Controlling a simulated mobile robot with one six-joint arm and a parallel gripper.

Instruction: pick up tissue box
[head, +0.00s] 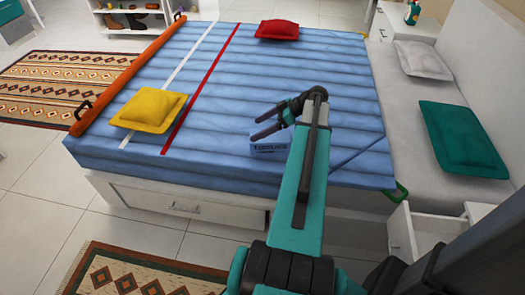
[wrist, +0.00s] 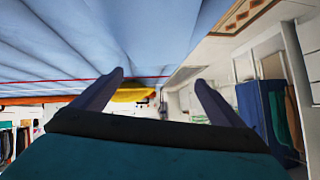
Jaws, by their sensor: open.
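The tissue box (head: 270,147) is a small blue box with dark lettering on its front. In the head view it lies on the blue bed near its front edge, partly hidden by my arm. My gripper (head: 258,125) is open and empty, just above and behind the box in the picture, with its fingers pointing left. I cannot tell how high it is above the bed. In the wrist view my gripper's two fingers (wrist: 158,82) are spread apart with nothing between them. The tissue box does not show in the wrist view.
The bed (head: 330,75) carries a yellow pillow (head: 148,109), a red pillow (head: 278,30) and an orange roll (head: 125,80) along its left edge. At the right are a green pillow (head: 462,138), a white pillow (head: 422,59) and an open drawer (head: 402,233). The bed around the box is clear.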

